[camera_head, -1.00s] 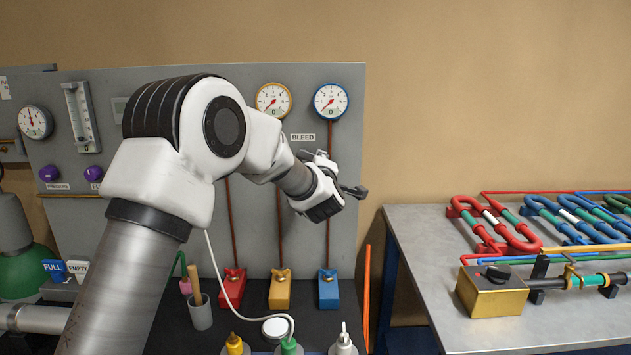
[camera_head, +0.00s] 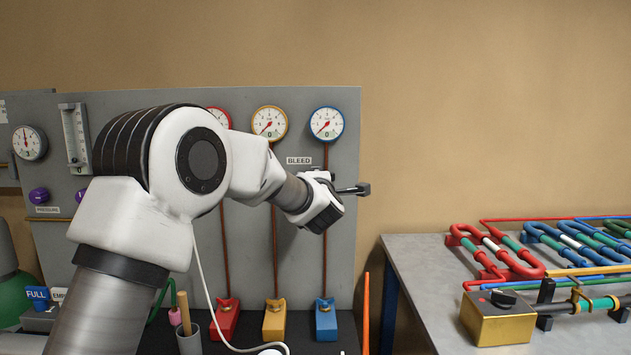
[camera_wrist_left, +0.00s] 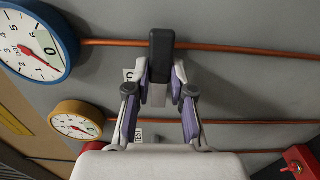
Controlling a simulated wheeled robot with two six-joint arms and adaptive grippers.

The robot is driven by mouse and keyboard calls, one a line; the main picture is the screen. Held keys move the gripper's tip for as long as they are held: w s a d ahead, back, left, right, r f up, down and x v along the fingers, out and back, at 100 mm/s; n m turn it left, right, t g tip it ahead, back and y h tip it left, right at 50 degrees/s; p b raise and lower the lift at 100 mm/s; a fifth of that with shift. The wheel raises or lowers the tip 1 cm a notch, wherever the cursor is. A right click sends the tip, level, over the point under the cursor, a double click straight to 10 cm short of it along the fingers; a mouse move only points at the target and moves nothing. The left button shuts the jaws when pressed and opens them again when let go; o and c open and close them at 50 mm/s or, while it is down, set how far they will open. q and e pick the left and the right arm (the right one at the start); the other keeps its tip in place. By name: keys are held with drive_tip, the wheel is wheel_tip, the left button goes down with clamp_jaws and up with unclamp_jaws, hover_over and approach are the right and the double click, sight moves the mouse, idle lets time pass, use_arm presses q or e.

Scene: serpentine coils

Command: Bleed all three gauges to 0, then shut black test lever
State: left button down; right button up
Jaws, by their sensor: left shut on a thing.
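The blue-rimmed gauge (camera_head: 327,123) and yellow-rimmed gauge (camera_head: 269,122) hang on the grey panel, needles low left, each with a 0 at the face's bottom. The red-rimmed gauge (camera_head: 220,116) is half hidden by my left arm. In the left wrist view the blue gauge (camera_wrist_left: 36,40) and yellow gauge (camera_wrist_left: 76,124) also show. My left gripper (camera_head: 335,192) is shut on a black-headed piece (camera_wrist_left: 161,50), held in front of the panel below the gauges. I cannot tell whether it touches the panel. A black lever or knob (camera_head: 503,298) sits on a brass box. My right gripper is not in view.
Red (camera_head: 224,318), yellow (camera_head: 274,322) and blue (camera_head: 326,322) blocks stand below the gauges. A cup (camera_head: 189,340) stands beside them. The right table (camera_head: 415,265) carries coloured coils. A gap separates it from the panel.

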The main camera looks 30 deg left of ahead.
use_arm(q)
drive_tip(key=shift+r, duration=0.35)
drive_tip(key=c, duration=1.4)
unclamp_jaws()
drive_tip(key=shift+c, duration=0.2)
drive_tip(key=o, duration=0.4)
drive_tip(key=shift+w, duration=0.15)
drive_tip(key=shift+o, duration=0.2)
drive_tip(key=v, duration=1.1)
drive_tip(key=shift+s+d+f, duration=0.3)
